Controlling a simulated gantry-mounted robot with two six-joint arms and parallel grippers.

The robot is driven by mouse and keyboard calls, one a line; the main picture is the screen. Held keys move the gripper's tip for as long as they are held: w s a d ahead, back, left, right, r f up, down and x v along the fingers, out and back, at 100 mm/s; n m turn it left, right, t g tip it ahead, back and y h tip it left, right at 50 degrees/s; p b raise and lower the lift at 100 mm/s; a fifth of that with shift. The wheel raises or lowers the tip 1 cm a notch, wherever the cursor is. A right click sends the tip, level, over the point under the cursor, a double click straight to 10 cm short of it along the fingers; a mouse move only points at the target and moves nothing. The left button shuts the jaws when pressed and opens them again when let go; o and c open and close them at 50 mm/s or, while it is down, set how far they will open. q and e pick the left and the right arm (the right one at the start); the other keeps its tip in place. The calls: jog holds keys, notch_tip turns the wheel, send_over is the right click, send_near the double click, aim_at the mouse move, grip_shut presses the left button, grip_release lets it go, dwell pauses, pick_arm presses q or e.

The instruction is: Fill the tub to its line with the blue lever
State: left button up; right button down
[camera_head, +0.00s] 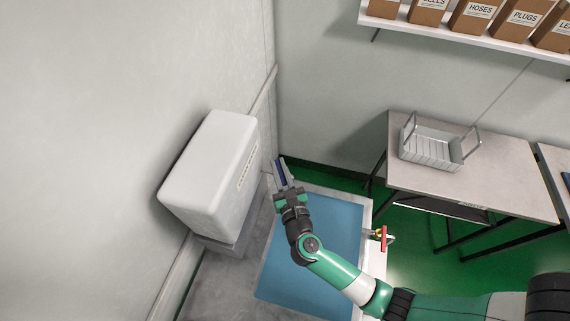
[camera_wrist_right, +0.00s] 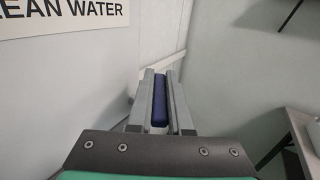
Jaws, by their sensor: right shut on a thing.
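The blue lever (camera_head: 281,172) sits between the fingers of my right gripper (camera_head: 283,176), beside the white tank's right side. In the right wrist view the blue lever (camera_wrist_right: 160,102) is upright between the two grey fingers (camera_wrist_right: 160,98), which are shut on it. The tub (camera_head: 368,222) is below my right arm, with blue water (camera_head: 322,238) in it and a pale rim. My arm covers part of the tub. I cannot make out a fill line. My left gripper is not in view.
The white tank (camera_head: 212,165) is at the left wall. A red-handled tap (camera_head: 383,238) is at the tub's right side. A table (camera_head: 500,182) with a wire basket (camera_head: 432,148) stands right. A shelf (camera_head: 480,35) holds labelled boxes. A "CLEAN WATER" sign (camera_wrist_right: 70,14) shows in the wrist view.

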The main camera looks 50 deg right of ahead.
jog(key=c, duration=0.8)
grip_release()
jog(key=shift+c, duration=0.2)
jog(key=v, duration=1.1)
jog(key=shift+s+p, duration=0.3)
jog(key=shift+a, duration=0.15)
